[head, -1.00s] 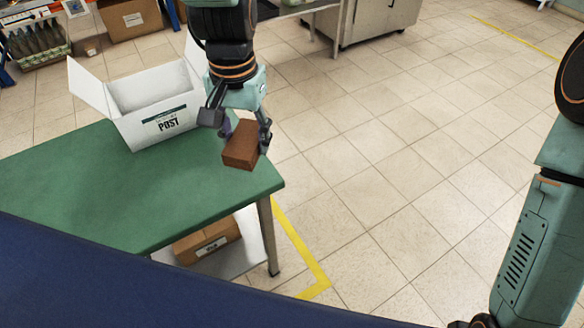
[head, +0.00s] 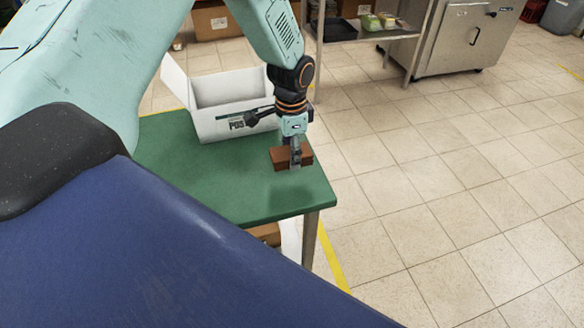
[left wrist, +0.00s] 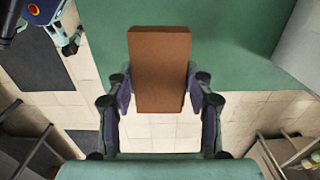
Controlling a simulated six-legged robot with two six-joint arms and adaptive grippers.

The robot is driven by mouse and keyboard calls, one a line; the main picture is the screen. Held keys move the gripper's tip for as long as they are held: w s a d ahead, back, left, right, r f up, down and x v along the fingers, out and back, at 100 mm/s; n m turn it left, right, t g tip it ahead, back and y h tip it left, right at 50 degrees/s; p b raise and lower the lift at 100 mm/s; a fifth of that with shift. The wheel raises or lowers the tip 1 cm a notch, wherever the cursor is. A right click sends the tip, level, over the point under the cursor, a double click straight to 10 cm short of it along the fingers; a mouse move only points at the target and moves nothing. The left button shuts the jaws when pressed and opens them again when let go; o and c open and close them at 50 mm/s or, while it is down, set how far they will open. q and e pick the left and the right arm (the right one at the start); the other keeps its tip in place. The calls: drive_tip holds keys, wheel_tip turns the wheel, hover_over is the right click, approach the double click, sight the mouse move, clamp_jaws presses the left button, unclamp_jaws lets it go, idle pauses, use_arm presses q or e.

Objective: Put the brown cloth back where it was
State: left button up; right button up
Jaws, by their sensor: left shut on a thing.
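The brown cloth (head: 264,159) is a folded, block-shaped bundle. My left gripper (head: 295,160) is shut on it, over the right end of the green table (head: 225,195). In the left wrist view the cloth (left wrist: 158,70) sits between the two fingers of my left gripper (left wrist: 160,100), reaching up past the fingertips. The table's edge runs behind it there, with floor beyond. I cannot tell whether the cloth touches the table top.
An open white box (head: 222,127) marked POST stands on the table just left of the cloth. Open tiled floor lies right of the table. A metal cabinet (head: 462,45) and a shelf (head: 350,33) with items stand at the back.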

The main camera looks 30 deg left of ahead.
sight(291, 174)
use_arm(q)
drive_tip(key=shift+w+a+f, duration=0.1)
drive_tip(key=shift+f, duration=0.4)
drive_tip(key=shift+w+a+f, duration=0.1)
drive_tip(key=shift+f, duration=0.75)
drive_tip(key=shift+s+d+f+b, duration=0.1)
drive_tip(key=shift+f+b, duration=0.15)
drive_tip(key=shift+f, duration=0.4)
drive_tip(key=shift+s+d+f+b, duration=0.1)
drive_tip(key=shift+f+b, duration=0.1)
drive_tip(key=shift+f, duration=0.4)
drive_tip(key=shift+w+a+f, duration=0.1)
drive_tip(key=shift+w, duration=0.1)
drive_tip(key=shift+s+f, duration=0.1)
drive_tip(key=o, duration=1)
drive_tip(key=shift+s, duration=0.1)
drive_tip(key=shift+o, duration=1)
